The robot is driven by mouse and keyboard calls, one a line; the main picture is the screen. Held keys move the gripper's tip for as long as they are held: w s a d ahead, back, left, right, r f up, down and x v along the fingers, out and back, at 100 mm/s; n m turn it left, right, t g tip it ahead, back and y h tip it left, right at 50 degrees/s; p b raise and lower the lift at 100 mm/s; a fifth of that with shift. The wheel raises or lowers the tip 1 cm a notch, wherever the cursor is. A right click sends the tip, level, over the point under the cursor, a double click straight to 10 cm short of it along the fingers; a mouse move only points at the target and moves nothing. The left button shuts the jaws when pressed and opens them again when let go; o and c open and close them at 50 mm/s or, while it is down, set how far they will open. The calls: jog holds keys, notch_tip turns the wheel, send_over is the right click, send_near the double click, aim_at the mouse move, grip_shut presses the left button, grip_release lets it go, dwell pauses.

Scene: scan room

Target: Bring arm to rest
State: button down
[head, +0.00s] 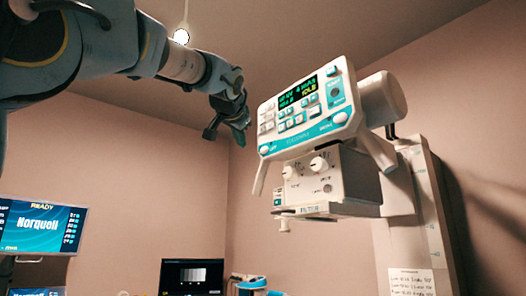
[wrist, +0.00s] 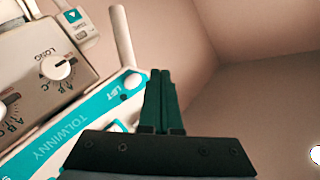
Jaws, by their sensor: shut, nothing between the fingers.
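My arm reaches in from the upper left in the head view and ends at my gripper (head: 240,132), just left of the x-ray unit's control panel (head: 310,108). The gripper looks apart from the panel and holds nothing. In the wrist view my gripper (wrist: 160,74) shows its two green fingers pressed together. Part of the panel is hidden by the gripper's dark mount.
Below the panel is the collimator box (head: 325,180) with knobs, carried by a column (head: 435,225) at right. Monitors (head: 38,228) stand at lower left, with a dark screen (head: 192,278) at bottom centre. A lit bulb (head: 181,36) hangs near the arm.

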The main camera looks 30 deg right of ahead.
jog(key=shift+f, duration=0.1)
dwell(0.4)
jog(key=w+a+f+n+g+y, duration=0.25)
jog(key=a+f, duration=0.25)
jog(key=f, duration=0.7)
jog(key=w+a+f+n+g+y, duration=0.15)
jog(key=w+a+f, duration=0.25)
jog(key=f, duration=0.7)
jog(key=w+a+f+n+g+y, duration=0.1)
jog(key=w+a+f+y, duration=0.3)
jog(key=f, duration=0.8)
jog(key=s+a+f+n+g, duration=0.2)
jog(key=s+a+f, duration=0.2)
jog(key=a+f, duration=0.45)
jog(key=s+a+f+n+g, duration=0.2)
jog(key=s+a+f+n, duration=0.3)
jog(key=f, duration=0.6)
jog(key=s+a+f+n+g+y, duration=0.1)
jog(key=s+a+f+g, duration=0.2)
jog(key=s+a+f, duration=0.5)
jog(key=s+f, duration=0.2)
jog(key=s, duration=0.1)
jog(key=shift+a+f, duration=0.15)
jog(key=shift+f, duration=0.2)
